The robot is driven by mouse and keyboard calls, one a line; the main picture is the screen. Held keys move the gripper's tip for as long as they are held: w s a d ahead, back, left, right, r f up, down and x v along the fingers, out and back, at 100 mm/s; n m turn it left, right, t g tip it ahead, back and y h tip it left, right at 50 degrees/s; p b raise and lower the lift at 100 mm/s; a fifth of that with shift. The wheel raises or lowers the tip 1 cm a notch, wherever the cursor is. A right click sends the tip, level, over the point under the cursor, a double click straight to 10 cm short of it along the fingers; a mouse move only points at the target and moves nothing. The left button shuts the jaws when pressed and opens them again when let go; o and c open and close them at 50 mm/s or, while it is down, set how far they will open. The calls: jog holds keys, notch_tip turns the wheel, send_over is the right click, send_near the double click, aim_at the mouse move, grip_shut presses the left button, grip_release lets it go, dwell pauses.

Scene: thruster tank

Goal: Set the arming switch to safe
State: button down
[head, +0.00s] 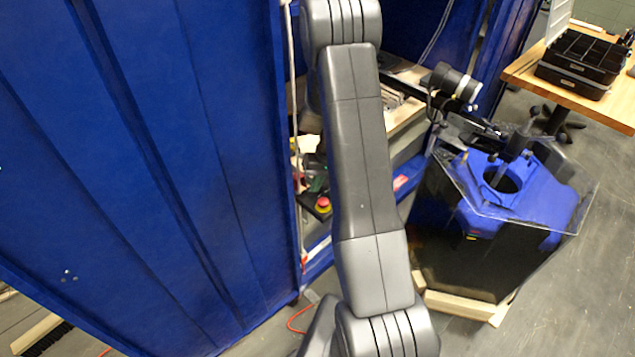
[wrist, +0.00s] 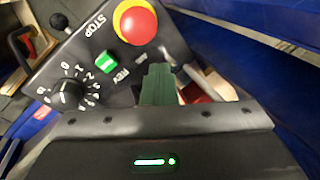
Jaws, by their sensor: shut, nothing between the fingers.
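The black control panel (wrist: 75,55) fills the upper left of the wrist view. It carries a red stop button (wrist: 138,22) on a yellow ring, a green rocker (wrist: 106,63) marked REV, and a numbered dial (wrist: 68,94). My gripper (wrist: 158,72) has its green fingers shut and empty, over the panel's right part. A small grey stub (wrist: 167,54) shows just beyond the fingertips; it may be the arming switch lever, but its setting and labels are hidden or blurred. In the head view the red stop button (head: 323,204) shows beside my arm, which hides most of the panel.
Blue metal walls (head: 150,130) stand close on the left of the head view. A clear-topped tank (head: 460,240) with a blue thruster fixture stands to the right on a wooden base. A wooden table (head: 560,90) with a black organiser is at the far right. Grey floor is open there.

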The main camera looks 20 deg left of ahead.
jog(key=shift+a, duration=0.1)
jog(key=shift+r, duration=0.1)
jog(key=shift+r+p, duration=0.3)
jog(key=shift+r, duration=0.4)
jog(key=shift+r, duration=0.1)
jog(key=p+v, duration=0.4)
jog(key=v, duration=0.5)
jog(key=shift+w+a+r+p, duration=0.3)
jog(key=shift+w+a+r, duration=0.05)
jog(key=shift+w+r, duration=0.1)
jog(key=shift+f, duration=0.1)
